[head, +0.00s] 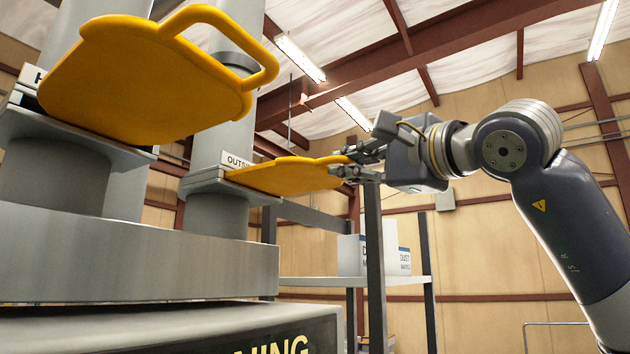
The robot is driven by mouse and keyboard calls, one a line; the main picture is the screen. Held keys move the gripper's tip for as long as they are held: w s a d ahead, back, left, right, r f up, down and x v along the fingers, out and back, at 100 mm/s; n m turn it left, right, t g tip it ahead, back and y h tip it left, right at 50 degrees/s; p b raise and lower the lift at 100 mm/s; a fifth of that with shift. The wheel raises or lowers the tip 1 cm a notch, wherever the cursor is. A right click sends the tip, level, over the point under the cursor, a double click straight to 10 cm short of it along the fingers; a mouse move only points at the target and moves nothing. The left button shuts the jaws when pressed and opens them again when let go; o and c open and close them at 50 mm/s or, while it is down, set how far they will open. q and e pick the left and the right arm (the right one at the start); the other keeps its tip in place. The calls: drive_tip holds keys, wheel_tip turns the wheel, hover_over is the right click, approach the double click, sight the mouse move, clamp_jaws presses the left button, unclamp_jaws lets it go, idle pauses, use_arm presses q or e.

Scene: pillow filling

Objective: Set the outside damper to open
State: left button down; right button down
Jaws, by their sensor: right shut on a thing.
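The fingers hide the plate's handle end. My left gripper is not in view.
A second yellow damper plate (140,85) with a loop handle juts out from the nearer pipe at upper left. A grey machine housing (130,255) fills the lower left. A shelf (410,281) with boxes stands behind, below my right gripper.

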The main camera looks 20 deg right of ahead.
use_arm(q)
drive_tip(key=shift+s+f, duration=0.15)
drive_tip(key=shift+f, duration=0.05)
use_arm(e)
drive_tip(key=s+d, duration=0.2)
drive_tip(key=s, duration=0.1)
drive_tip(key=shift+s+d+f, duration=0.15)
drive_tip(key=shift+s+d, duration=0.1)
drive_tip(key=shift+d, duration=0.15)
drive_tip(key=c, duration=1.7)
unclamp_jaws()
drive_tip(key=shift+s, duration=0.1)
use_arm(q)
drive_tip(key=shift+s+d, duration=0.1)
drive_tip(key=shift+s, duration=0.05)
use_arm(e)
drive_tip(key=shift+s+d, duration=0.2)
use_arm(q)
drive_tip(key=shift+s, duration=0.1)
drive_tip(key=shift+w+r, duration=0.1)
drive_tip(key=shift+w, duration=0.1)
use_arm(e)
drive_tip(key=v, duration=1.2)
